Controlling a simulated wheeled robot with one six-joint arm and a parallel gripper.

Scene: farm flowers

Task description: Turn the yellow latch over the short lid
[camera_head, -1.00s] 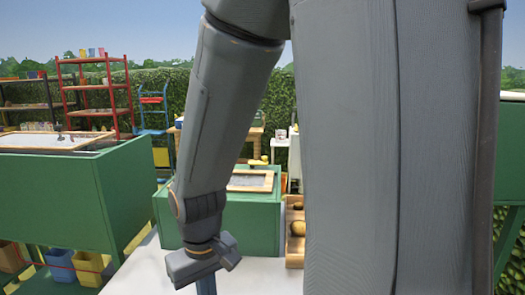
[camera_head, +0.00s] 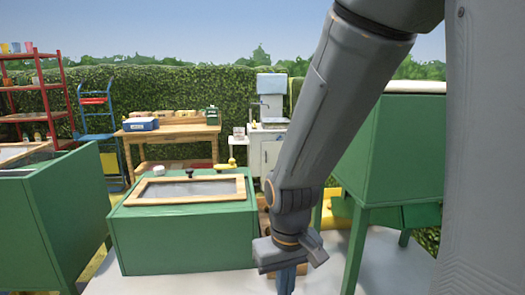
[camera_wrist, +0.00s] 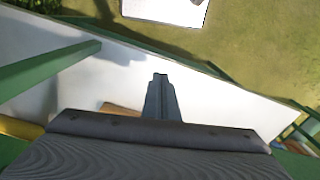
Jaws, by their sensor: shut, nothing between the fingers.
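A green box (camera_head: 180,240) with a wood-framed lid (camera_head: 190,200) stands left of centre in the head view. The lid has a grey panel and a black knob at its back edge, and lies flat. A small yellow piece (camera_head: 232,163) shows just behind the box's back right; I cannot tell if it is the yellow latch. My gripper (camera_head: 286,283) hangs low, right of this box and nearer to me, apart from the lid. Its closed, empty fingers also show in the wrist view (camera_wrist: 160,78), pointing over pale ground.
A taller green box on legs (camera_head: 395,150) stands at right, and another green box (camera_head: 65,215) at left. A wooden workbench (camera_head: 170,135), a blue hand truck (camera_head: 97,125) and a red shelf (camera_head: 38,100) stand behind. Pale floor lies in front of the middle box.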

